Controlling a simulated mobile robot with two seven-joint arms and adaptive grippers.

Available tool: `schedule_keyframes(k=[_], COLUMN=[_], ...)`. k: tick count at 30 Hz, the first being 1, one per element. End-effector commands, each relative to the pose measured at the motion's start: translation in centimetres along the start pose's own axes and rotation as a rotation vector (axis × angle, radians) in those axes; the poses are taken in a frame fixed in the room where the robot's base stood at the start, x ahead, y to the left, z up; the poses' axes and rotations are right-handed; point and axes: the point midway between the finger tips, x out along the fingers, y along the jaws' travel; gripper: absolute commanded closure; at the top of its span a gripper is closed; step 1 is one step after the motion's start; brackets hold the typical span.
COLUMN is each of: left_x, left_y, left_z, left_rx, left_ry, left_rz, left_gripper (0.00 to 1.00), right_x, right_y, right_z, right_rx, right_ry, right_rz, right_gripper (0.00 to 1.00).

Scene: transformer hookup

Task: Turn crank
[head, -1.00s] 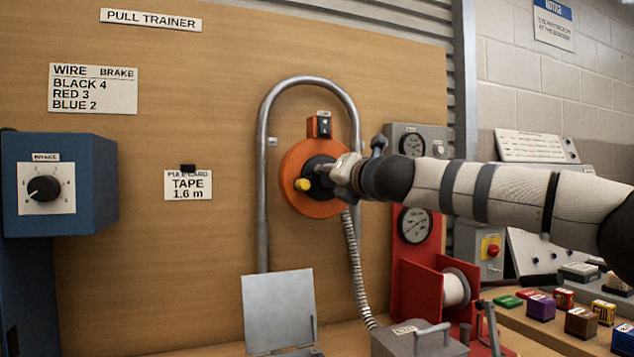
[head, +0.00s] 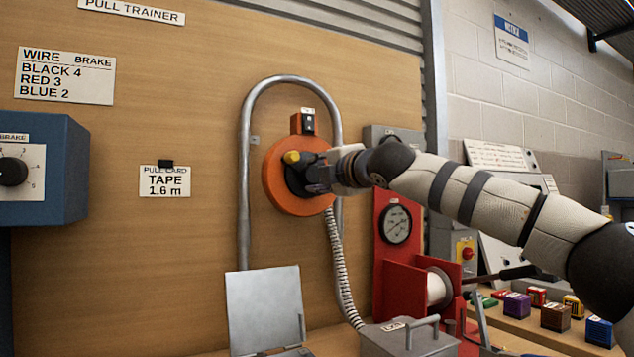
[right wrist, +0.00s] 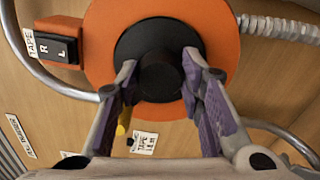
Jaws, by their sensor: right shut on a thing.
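The orange disc (head: 285,205) is mounted on the wooden board. It carries a black hub (head: 292,180) and a yellow knob (head: 291,157), which is at the hub's upper left. My right gripper (head: 315,178) reaches in from the right and hides part of the hub. In the right wrist view, my right gripper (right wrist: 161,80) has its purple-padded fingers on both sides of the black hub (right wrist: 160,78), shut on it. The yellow knob (right wrist: 123,126) shows there beside the left finger, partly hidden. My left gripper is out of view.
A grey metal pipe (head: 245,150) arches around the disc. A ribbed hose (head: 340,270) runs down from it. A red stand with a gauge (head: 395,224) is below my right arm. Small coloured boxes (head: 555,317) lie at lower right.

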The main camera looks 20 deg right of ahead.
Motion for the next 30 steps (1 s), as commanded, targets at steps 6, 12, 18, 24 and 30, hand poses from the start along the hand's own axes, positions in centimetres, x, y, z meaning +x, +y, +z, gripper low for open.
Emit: schedule_keyframes(k=[6, 12, 18, 24, 30], left_x=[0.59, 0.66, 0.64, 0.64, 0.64], left_y=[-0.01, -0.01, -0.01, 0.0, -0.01], left_z=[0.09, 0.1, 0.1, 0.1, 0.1], left_rx=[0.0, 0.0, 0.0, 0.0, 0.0], left_ry=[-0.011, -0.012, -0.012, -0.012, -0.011], left_rz=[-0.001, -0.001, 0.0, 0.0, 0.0], left_gripper=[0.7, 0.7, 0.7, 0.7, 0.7], right_x=[0.06, 0.02, 0.0, 0.01, 0.0], right_y=[-0.17, -0.05, -0.01, -0.01, -0.01], right_z=[-0.1, -0.08, -0.07, -0.06, -0.03], right_rx=[0.051, 0.065, 0.065, 0.065, 0.065], right_ry=[0.001, 0.0, 0.0, 0.0, 0.0], right_rz=[-0.002, -0.002, -0.001, -0.001, -0.001], right_gripper=[1.0, 1.0, 1.0, 0.45, 0.45])
